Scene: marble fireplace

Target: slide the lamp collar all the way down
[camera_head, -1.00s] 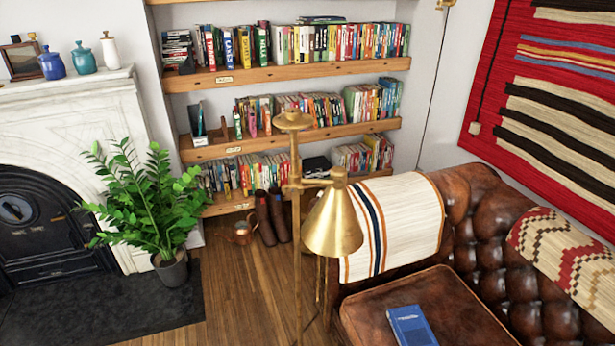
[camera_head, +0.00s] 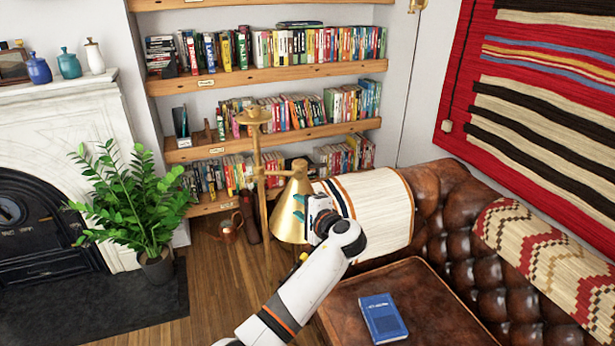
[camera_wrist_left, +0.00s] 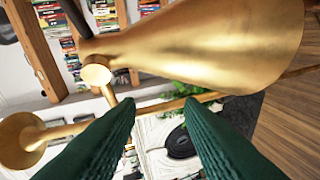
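The brass floor lamp has an upright pole (camera_head: 261,205) with a round cap on top. A collar (camera_head: 259,172) sits on the pole a short way below the cap and carries a side arm to the cone-shaped shade (camera_head: 287,222). My left gripper (camera_head: 299,207) is in front of the shade's right side, its green fingers apart and empty. In the left wrist view the gripper (camera_wrist_left: 160,102) is open, with the shade (camera_wrist_left: 215,45) large above the fingers. The pole (camera_wrist_left: 180,104) crosses beyond the fingertips, and the collar (camera_wrist_left: 114,104) is near the left fingertip. My right gripper is not in view.
A brown leather sofa (camera_head: 445,215) with a blue book (camera_head: 383,317) on its seat is at the right. A potted plant (camera_head: 135,205) and a marble fireplace (camera_head: 80,140) are at the left. Bookshelves (camera_head: 270,75) stand behind. Wooden floor lies around the lamp.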

